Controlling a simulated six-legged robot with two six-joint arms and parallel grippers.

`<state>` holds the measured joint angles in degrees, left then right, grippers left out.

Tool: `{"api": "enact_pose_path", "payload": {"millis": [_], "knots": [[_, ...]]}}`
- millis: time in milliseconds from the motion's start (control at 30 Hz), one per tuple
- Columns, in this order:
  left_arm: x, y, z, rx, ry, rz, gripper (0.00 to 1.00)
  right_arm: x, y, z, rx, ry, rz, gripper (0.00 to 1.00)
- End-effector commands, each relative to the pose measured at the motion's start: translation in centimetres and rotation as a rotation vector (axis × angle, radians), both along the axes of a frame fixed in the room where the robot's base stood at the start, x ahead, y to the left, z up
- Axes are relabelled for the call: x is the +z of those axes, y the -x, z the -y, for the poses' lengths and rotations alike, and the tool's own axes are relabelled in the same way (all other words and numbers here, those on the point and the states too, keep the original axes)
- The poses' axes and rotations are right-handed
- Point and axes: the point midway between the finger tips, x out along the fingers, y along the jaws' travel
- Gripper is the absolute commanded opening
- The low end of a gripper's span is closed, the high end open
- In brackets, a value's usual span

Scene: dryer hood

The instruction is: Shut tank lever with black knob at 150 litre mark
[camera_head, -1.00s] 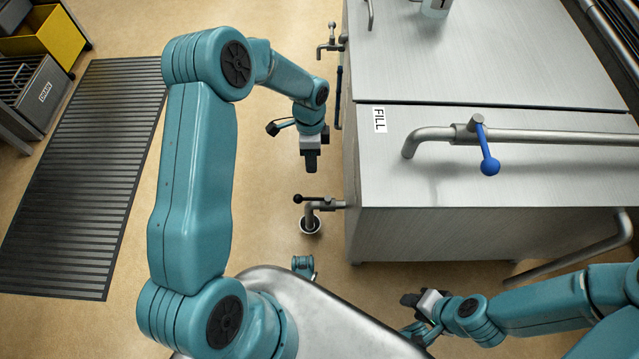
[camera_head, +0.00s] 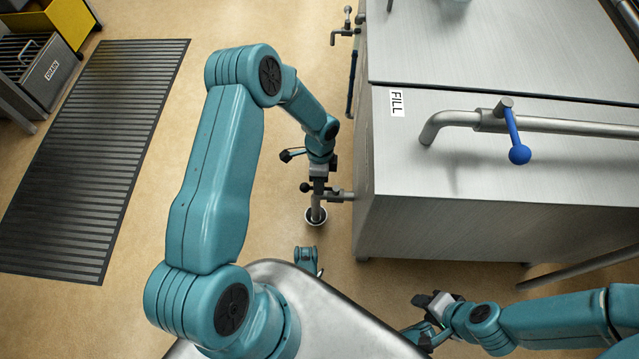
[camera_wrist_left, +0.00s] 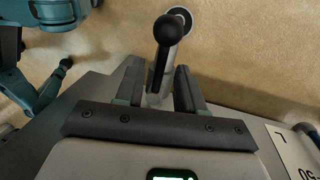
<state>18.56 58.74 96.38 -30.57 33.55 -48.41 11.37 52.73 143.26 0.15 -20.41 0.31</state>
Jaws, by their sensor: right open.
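The black-knobbed lever (camera_wrist_left: 168,35) is in the left wrist view. Its round knob stands ahead of the fingertips, and its black arm runs back between the fingers. In the head view its knob (camera_head: 305,187) shows beside my left gripper (camera_head: 318,184), on the drain pipe (camera_head: 338,196) at the tank's left side. In the wrist view my left gripper (camera_wrist_left: 158,78) is open around the lever, with a gap on each side. The tank (camera_head: 450,225) is grey metal. My right gripper (camera_head: 437,303) is open and empty, in front of the tank.
A fill pipe (camera_head: 560,124) with a blue-knobbed lever (camera_head: 519,154) runs over the tank top. A white label (camera_wrist_left: 297,152) with part of "50" shows at the wrist view's right edge.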

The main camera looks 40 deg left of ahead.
Motion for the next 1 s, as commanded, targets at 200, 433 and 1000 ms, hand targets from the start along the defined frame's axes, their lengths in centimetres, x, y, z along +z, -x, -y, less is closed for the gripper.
{"api": "enact_pose_path", "payload": {"millis": [200,433,1000], "knots": [[-0.6,0.0,0.1,0.000,0.000,0.000,0.38,-0.2,-0.1,0.1,-0.003,0.000,0.001,0.43],[-0.5,0.0,0.1,0.000,0.000,0.000,0.09,-0.2,-0.1,0.1,-0.002,0.000,0.000,0.43],[-0.4,0.5,-1.0,-0.029,0.000,-0.001,0.00,0.0,0.0,0.0,0.000,0.000,0.000,0.43]]}}
